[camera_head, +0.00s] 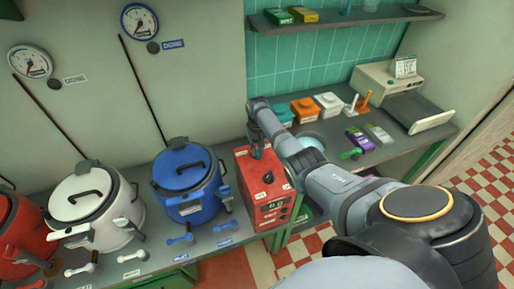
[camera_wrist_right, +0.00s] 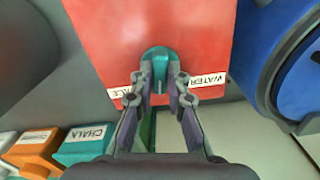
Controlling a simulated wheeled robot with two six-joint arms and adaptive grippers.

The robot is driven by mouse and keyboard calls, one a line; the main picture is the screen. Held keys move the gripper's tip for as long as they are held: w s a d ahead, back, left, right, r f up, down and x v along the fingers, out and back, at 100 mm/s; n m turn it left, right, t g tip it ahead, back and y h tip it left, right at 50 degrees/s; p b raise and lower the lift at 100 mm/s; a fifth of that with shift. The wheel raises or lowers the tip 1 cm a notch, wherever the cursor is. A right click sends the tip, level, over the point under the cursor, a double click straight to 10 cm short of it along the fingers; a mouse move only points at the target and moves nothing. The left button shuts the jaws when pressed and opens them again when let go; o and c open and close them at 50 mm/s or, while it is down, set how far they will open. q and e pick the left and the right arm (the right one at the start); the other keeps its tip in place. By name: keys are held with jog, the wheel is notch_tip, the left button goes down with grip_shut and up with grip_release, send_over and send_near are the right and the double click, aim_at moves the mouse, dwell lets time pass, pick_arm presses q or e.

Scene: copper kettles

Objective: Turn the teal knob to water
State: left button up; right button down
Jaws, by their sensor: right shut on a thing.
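The teal knob (camera_wrist_right: 158,60) is on the face of a red box in the right wrist view. My right gripper (camera_wrist_right: 161,84) is shut on the knob, one finger on each side. A WATER label (camera_wrist_right: 208,80) is to the right of the knob. Another label (camera_wrist_right: 121,93), partly hidden by a finger, is to the left. A pale line on the knob lies between the fingers. In the head view the red box (camera_head: 262,180) stands on the counter, and my right gripper (camera_head: 257,150) is at its top; the knob is hard to make out there. My left gripper is not in view.
A blue kettle (camera_head: 190,190) stands left of the red box, with a white kettle (camera_head: 85,205) and a red kettle (camera_head: 18,235) farther left. Small coloured boxes, including an orange one (camera_head: 304,108), sit on the counter to the right. Gauges (camera_head: 140,20) hang on the wall.

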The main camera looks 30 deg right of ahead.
aim_at(257, 151)
jog(key=n+p, duration=0.1)
jog(key=n, duration=0.4)
jog(key=shift+n, duration=0.3)
jog(key=n, duration=0.5)
jog(key=shift+w+n, duration=0.1)
jog(key=shift+n, duration=0.2)
jog(key=c, duration=1.3)
grip_release()
notch_tip(257, 151, up, 12)
jog(key=shift+r, duration=0.1)
